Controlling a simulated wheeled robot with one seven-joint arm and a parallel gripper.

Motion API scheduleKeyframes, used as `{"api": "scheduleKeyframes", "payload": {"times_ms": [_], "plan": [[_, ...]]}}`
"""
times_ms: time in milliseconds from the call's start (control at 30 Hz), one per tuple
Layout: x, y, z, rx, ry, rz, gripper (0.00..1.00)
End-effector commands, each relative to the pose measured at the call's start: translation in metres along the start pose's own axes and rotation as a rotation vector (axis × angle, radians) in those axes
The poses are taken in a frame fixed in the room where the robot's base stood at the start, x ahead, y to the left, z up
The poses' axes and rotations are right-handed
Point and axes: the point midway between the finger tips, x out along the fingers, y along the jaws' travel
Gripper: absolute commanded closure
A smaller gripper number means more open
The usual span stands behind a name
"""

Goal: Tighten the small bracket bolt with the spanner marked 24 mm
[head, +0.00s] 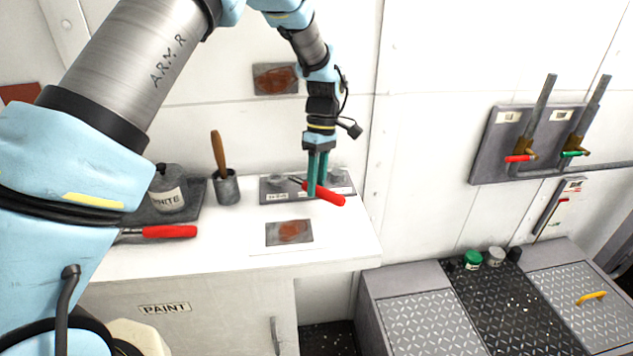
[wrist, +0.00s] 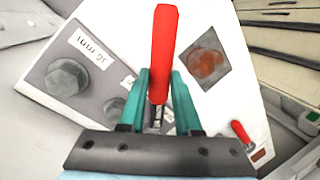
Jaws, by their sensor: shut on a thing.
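My gripper (head: 317,190) points down over the worktop, its teal fingers shut on a red-handled spanner (head: 330,195). The grey bracket plate (head: 283,197) lies at the back of the worktop, just behind the spanner. In the wrist view a large hex bolt (wrist: 67,77) sits beside a white label, and a smaller bolt (wrist: 115,107) is partly hidden by my finger. I cannot tell whether the spanner touches a bolt.
A second red-handled spanner (head: 168,232) lies at the left of the worktop. A paint pot (head: 168,190) and a cup with a brush (head: 226,187) stand behind it. A rusty patch (head: 289,232) lies in front of the plate. Lower chequered lockers (head: 425,325) are at right.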

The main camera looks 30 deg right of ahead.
Motion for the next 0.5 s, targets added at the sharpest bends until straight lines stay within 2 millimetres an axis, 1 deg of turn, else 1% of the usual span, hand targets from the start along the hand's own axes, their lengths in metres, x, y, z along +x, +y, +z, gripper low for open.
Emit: {"api": "scheduleKeyframes", "payload": {"times_ms": [500], "plan": [[0.0061,0.0019,-0.0006,0.0,0.0,0.001,1.0]]}}
